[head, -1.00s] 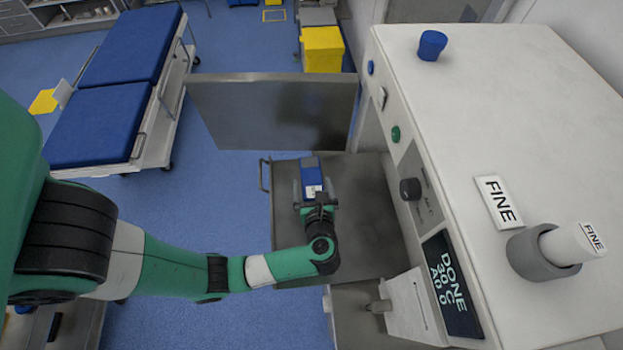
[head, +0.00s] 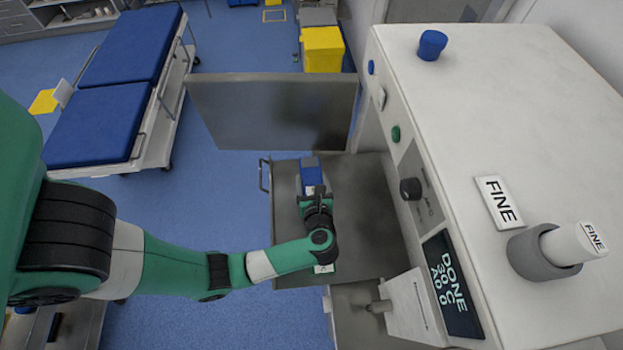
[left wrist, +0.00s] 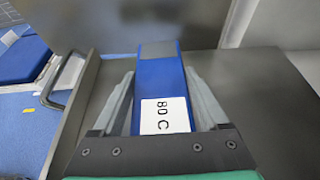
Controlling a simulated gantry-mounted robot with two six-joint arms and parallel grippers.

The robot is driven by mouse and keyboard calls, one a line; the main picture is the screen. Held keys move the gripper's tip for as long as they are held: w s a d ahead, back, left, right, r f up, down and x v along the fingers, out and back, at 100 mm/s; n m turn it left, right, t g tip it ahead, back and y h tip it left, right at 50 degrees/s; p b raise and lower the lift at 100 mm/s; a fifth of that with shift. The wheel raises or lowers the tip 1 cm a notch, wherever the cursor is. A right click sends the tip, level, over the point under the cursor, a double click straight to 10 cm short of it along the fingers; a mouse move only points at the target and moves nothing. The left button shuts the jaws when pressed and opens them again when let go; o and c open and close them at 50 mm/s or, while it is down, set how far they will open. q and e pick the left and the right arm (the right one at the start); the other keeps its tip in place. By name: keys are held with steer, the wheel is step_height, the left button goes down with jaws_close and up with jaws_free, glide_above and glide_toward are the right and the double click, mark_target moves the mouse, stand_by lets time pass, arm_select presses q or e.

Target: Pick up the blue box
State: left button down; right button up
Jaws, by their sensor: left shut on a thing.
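The blue box (head: 311,171) is on the grey metal tray (head: 345,225) in front of the machine, in the head view. My left gripper (head: 314,190) is shut on the blue box, with one finger on each side. In the left wrist view the blue box (left wrist: 158,80) lies between the two grey fingers (left wrist: 160,105) and bears a white label reading "80 C". I cannot tell whether the box still touches the tray. My right gripper is not in view.
The white machine (head: 480,110) with a dark display (head: 450,285) stands at the right. An open metal door (head: 275,110) is behind the tray. A small white-labelled thing (head: 324,268) shows beneath my left wrist. A blue-padded bed (head: 110,110) stands at the left.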

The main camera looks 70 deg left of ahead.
mark_target(309, 182)
arm_select(q)
steer(key=shift+r, duration=0.6)
steer(key=r, duration=0.1)
steer(key=s+r+p, duration=0.1)
steer(key=r, duration=0.1)
steer(key=shift+r, duration=0.25)
steer(key=s+r+p, duration=0.1)
steer(key=s+r, duration=0.3)
steer(key=s, duration=0.2)
steer(key=s+d+r, duration=0.1)
steer(key=s+r, duration=0.3)
steer(key=s, duration=0.3)
steer(key=shift+d+r+p, duration=0.15)
steer(key=shift+p, duration=0.2)
